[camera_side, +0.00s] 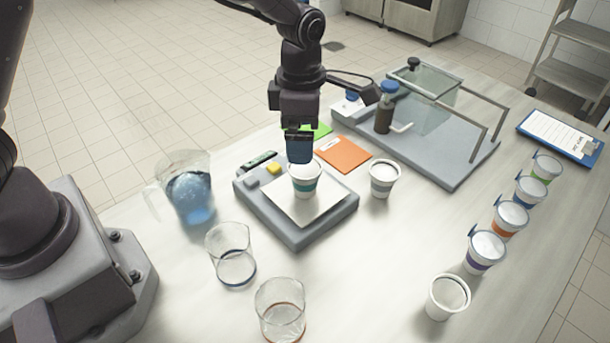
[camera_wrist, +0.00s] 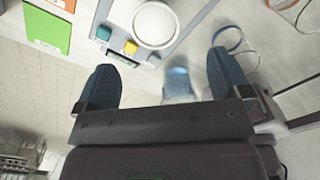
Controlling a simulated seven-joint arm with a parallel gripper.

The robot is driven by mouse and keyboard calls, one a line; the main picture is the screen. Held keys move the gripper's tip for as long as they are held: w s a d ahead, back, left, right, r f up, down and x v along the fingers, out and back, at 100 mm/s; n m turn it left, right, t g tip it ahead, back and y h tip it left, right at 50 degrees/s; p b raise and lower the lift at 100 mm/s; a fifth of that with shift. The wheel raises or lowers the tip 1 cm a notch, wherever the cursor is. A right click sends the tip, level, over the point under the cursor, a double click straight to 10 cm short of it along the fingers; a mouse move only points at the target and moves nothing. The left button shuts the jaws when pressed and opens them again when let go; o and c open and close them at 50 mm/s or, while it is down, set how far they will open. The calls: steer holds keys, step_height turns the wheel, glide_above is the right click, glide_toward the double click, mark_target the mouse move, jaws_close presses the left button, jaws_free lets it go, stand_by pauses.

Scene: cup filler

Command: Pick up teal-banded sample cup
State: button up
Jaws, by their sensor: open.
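The white teal-banded sample cup (camera_side: 305,184) stands upright on the pale plate of the grey scale (camera_side: 325,222). Its round white top (camera_wrist: 156,24) shows near the top edge in the wrist view. My gripper (camera_side: 299,156) points down above the cup, its fingertips close to the back of the rim in the side view. In the wrist view my gripper (camera_wrist: 164,76) has its blue fingers wide apart with nothing between them, and the cup lies beyond the tips. I cannot tell the exact height gap. The cup's band is hidden in the wrist view.
A white cup (camera_side: 382,179) stands right of the scale. A jug of blue liquid (camera_side: 188,188) and two glass beakers (camera_side: 231,255) (camera_side: 281,309) stand left and in front. Several banded cups (camera_side: 486,251) line the right. A grey apparatus (camera_side: 440,150) stands behind.

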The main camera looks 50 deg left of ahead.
mark_target(305, 167)
step_height(305, 167, down, 5)
steer(key=shift+f, duration=0.15)
steer(key=shift+w+f, duration=0.2)
steer(key=shift+f, duration=1.15)
steer(key=shift+w+f, duration=0.2)
steer(key=shift+f, duration=1.15)
steer(key=shift+c, duration=0.3)
